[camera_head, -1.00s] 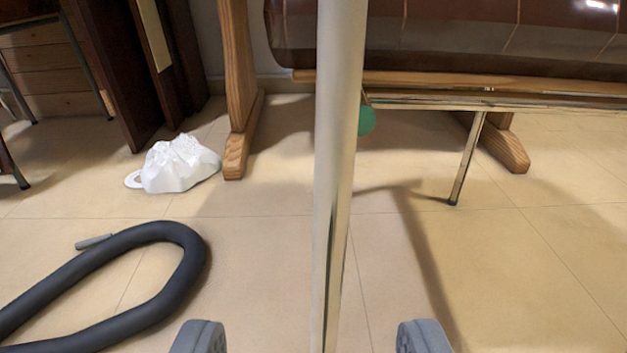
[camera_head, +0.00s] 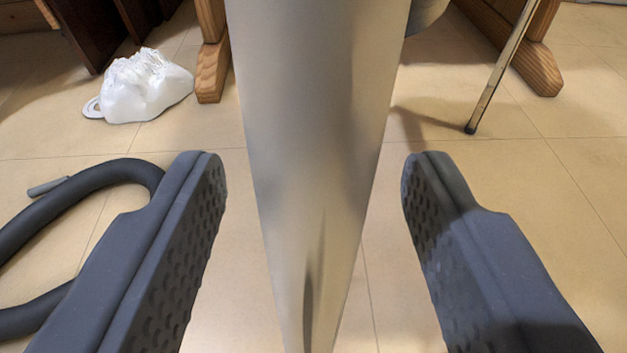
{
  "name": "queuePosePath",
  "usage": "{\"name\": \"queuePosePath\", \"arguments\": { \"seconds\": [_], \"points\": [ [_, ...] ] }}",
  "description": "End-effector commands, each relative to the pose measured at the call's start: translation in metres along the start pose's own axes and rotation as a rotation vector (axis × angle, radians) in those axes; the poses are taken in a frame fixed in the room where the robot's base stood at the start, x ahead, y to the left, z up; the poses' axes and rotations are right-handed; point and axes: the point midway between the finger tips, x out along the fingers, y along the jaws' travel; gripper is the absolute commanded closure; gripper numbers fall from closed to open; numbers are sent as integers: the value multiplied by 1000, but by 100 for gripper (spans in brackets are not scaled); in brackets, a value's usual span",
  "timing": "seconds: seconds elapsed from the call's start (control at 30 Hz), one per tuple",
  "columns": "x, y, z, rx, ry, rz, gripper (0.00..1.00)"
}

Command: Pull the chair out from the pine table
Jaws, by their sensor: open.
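A metal chair leg (camera_head: 318,130) stands large and close in the middle of the view, tapering toward the floor. My gripper (camera_head: 314,165) is open, with one dark grey finger to the left of this leg and one to the right. A gap shows between each finger and the leg. Another thin chair leg (camera_head: 500,72) stands farther back on the right. The chair seat is out of view. Two wooden feet of the pine table show behind, one at the left (camera_head: 212,70) and one at the right (camera_head: 536,66). The tabletop is out of view.
A white plastic bag (camera_head: 143,88) lies on the floor at the left. A dark hose (camera_head: 95,182) lies on the tiles below it, partly hidden by the left finger. Dark furniture (camera_head: 92,30) stands at the upper left.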

Motion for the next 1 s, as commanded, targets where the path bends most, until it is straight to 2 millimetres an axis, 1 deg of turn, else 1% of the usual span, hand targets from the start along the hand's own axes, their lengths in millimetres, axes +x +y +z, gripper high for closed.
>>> {"name": "queuePosePath", "arguments": {
  "seconds": [0.03, 0.07, 0.1, 0.17, 0.2, 0.47, 0.7, 1.0],
  "points": [
    [0, 0, 0, 0, 0, 0, 53],
    [0, 0, 0, 0, 0, 0, 61],
    [0, 0, 0, 0, 0, 0, 72],
    [0, 0, 0, 0, 1, 0, 89],
    [0, 0, 0, 0, 0, -1, 100],
    [-2, 1, 0, -1, 1, 0, 100],
    [-13, 8, 2, -1, 0, 1, 100],
    [-20, 12, 5, -1, -3, 2, 100]
  ]
}}
